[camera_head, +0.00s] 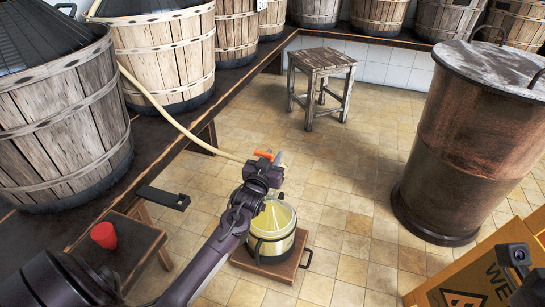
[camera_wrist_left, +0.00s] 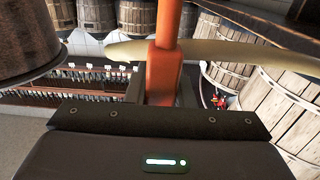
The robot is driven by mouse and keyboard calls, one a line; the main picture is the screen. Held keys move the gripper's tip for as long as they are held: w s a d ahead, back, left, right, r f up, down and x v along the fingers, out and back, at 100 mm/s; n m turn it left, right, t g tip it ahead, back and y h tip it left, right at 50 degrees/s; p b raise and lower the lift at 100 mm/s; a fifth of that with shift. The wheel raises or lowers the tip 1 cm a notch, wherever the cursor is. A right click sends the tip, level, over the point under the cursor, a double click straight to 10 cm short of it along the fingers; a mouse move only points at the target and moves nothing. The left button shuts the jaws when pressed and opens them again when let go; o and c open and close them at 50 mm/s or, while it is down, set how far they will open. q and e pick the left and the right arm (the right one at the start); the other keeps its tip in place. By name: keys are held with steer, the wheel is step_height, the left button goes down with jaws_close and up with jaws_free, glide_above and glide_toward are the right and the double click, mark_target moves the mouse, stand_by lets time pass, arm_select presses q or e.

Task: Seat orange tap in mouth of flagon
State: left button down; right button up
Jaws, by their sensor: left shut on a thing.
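The orange tap (camera_head: 263,154) is in my left gripper (camera_head: 268,160), whose fingers are shut on it. In the left wrist view the tap (camera_wrist_left: 165,55) stands upright above the dark gripper body. The flagon (camera_head: 272,218), pale yellow with a shiny band and dark handles, stands upright on a low wooden board (camera_head: 290,272). My left gripper is over the flagon's back edge in the head view and partly hides its top, so its mouth cannot be made out. The tap appears above the flagon and apart from it. My right gripper's fingers do not show.
A cream hose (camera_head: 180,125) runs from the barrels toward the tap and crosses behind it in the wrist view. A red cup (camera_head: 103,235) sits on a wooden stand at left. A copper drum (camera_head: 463,140) and a yellow sign (camera_head: 480,275) are at right. Tiled floor between is clear.

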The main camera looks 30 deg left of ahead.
arm_select(q)
step_height(320, 180, down, 7)
steer(key=b, duration=0.4)
stand_by(3.2)
steer(key=shift+r+p, duration=0.3)
steer(key=shift+r+p, duration=0.15)
steer(key=shift+p, duration=0.15)
steer(key=shift+p, duration=0.75)
stand_by(1.6)
steer(key=shift+f, duration=0.35)
steer(key=shift+r, duration=0.2)
stand_by(0.6)
